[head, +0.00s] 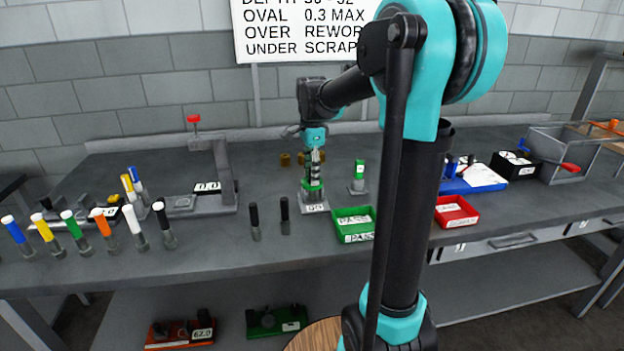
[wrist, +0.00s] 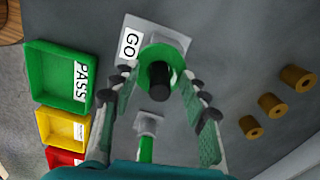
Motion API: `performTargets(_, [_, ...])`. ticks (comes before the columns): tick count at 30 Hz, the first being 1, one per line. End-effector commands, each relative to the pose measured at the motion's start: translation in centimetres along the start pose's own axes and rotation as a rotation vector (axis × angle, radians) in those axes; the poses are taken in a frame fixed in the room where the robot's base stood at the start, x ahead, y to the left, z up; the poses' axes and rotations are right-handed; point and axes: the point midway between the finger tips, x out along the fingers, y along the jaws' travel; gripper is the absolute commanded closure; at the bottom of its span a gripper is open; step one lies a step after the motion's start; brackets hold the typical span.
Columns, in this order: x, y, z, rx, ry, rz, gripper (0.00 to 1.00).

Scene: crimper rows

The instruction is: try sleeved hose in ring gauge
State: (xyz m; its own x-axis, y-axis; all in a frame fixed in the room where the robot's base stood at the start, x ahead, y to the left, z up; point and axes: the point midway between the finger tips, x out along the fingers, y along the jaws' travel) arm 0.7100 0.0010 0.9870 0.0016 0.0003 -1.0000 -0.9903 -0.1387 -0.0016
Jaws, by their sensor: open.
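My gripper (head: 314,166) points down over the GO ring gauge (head: 314,206), which has a green ring and a white label, on the bench. In the wrist view the open fingers (wrist: 163,100) stand on either side of a black hose (wrist: 160,74), with gaps visible beside it. The hose is upright and appears to be inside the green ring of the GO gauge (wrist: 172,50). Its sleeve and depth in the ring are hidden. A second stand (head: 357,186) with a green upright part is to the right; it shows below the ring in the wrist view (wrist: 148,122).
A green PASS tray (head: 353,236) and a red tray (head: 455,222) stand at the bench front. Two black hoses (head: 285,228) stand left of the gauge. A grey press (head: 222,170) and several coloured hoses are farther left. Several brass rings (wrist: 272,104) lie behind the gauge.

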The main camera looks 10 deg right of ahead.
Motion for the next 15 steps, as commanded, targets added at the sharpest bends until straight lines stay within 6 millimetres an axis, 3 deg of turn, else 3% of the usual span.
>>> performTargets(5, [-2.2, 0.0, 0.0, 0.0, 0.0, 0.0, 0.55])
performTargets(15, [-8.9, 0.0, 0.0, 0.0, 0.0, 0.0, 0.55])
